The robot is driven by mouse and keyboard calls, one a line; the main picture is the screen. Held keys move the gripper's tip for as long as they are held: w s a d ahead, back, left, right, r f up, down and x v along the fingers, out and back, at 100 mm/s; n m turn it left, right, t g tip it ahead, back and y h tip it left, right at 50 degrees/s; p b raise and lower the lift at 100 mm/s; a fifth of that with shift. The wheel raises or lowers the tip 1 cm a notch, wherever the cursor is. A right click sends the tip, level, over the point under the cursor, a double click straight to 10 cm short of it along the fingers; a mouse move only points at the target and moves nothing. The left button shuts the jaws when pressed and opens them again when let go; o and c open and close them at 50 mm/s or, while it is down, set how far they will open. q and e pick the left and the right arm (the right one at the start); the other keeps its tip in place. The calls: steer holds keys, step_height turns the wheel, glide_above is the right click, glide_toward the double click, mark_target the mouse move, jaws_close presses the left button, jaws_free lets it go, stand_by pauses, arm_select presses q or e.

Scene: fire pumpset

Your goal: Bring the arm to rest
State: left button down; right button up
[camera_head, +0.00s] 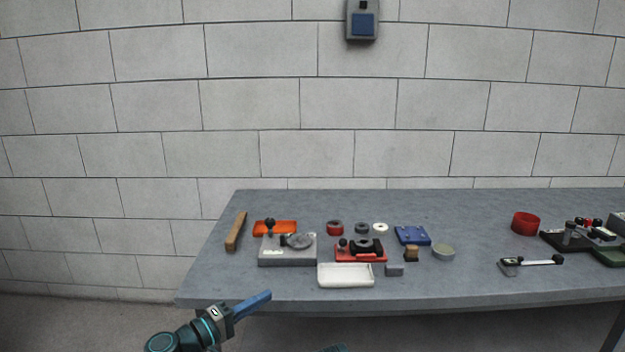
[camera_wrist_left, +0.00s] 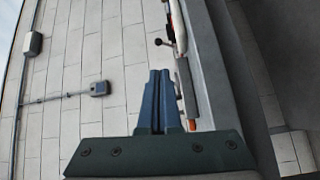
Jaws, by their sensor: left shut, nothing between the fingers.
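My left gripper (camera_head: 253,303) shows at the bottom of the head view, in front of the table's left front edge. Its blue fingers are together with nothing between them. They point right and slightly up in the picture. The left wrist view also shows the shut blue fingers (camera_wrist_left: 158,100) from behind, with the wall and the table edge beyond. Part of my other arm (camera_head: 333,348) barely shows at the bottom edge, and its gripper's jaws cannot be made out.
The grey table (camera_head: 460,285) holds a grey fixture (camera_head: 287,257), a white tray (camera_head: 345,276), a red fixture (camera_head: 360,254), a wooden-looking bar (camera_head: 235,232), a blue block (camera_head: 412,236) and a red ring (camera_head: 525,223). A grey box (camera_head: 362,20) hangs on the block wall.

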arm_select(q)
steer(key=s+d+f+m+g+y+p, duration=0.2)
steer(key=s+d+m+g+y+p, duration=0.45)
steer(key=s+d+g+p, duration=0.65)
steer(key=s+a+r+m+y+p, duration=0.3)
steer(key=a+y+p, duration=0.4)
steer(key=p, duration=0.4)
steer(key=shift+s+a+r+m+y, duration=0.2)
steer(key=shift+s+r+m+y, duration=0.2)
steer(key=shift+r+m+y, duration=0.25)
steer(key=shift+f, duration=0.1)
